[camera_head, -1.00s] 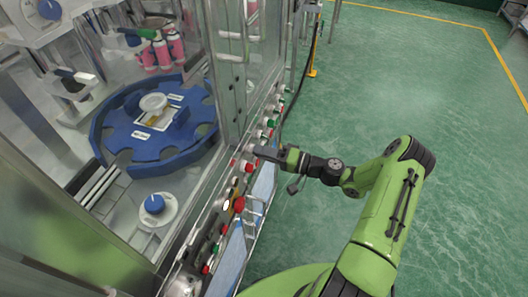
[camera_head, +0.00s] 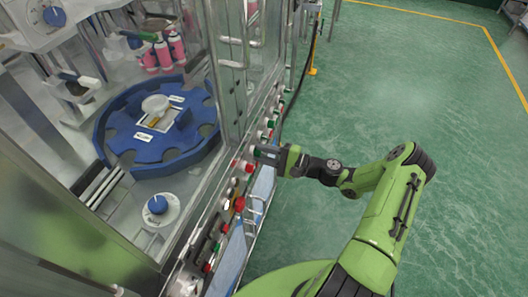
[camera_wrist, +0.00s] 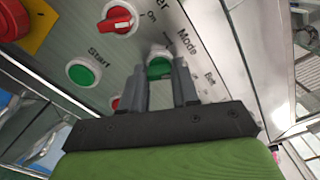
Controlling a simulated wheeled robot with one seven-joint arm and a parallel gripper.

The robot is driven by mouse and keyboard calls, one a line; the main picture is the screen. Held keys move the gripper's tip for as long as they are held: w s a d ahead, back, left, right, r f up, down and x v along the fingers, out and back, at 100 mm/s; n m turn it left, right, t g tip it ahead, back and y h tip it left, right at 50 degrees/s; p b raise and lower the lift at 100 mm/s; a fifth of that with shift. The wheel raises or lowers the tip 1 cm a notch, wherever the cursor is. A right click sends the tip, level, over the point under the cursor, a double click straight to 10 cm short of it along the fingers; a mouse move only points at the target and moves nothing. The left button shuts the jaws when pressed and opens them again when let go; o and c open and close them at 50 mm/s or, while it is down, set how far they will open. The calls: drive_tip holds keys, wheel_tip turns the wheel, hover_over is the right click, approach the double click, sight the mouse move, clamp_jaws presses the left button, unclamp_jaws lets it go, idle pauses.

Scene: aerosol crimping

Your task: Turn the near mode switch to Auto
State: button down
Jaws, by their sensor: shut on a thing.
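The mode switch (camera_wrist: 159,64) is a round green knob on the grey panel, under the printed word "Mode" in the wrist view. My gripper (camera_wrist: 161,76) has one finger on each side of it and is closed on it. The fingers hide part of the knob, and I cannot tell which position it points to. In the head view my gripper (camera_head: 261,151) reaches the row of controls from the right, and its fingers cover the switch there.
A red rotary switch (camera_wrist: 117,19) and a green Start button (camera_wrist: 83,72) sit nearby on the panel. A red mushroom button (camera_head: 239,204) is lower along the row. A glass-walled machine with a blue rotary table (camera_head: 115,139) stands left. Green floor to the right is open.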

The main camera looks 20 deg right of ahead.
drive_tip(key=shift+f+m, duration=0.1)
drive_tip(key=shift+m, duration=0.3)
drive_tip(key=c, duration=0.8)
unclamp_jaws()
drive_tip(key=shift+c, duration=0.2)
drive_tip(key=v, duration=1.6)
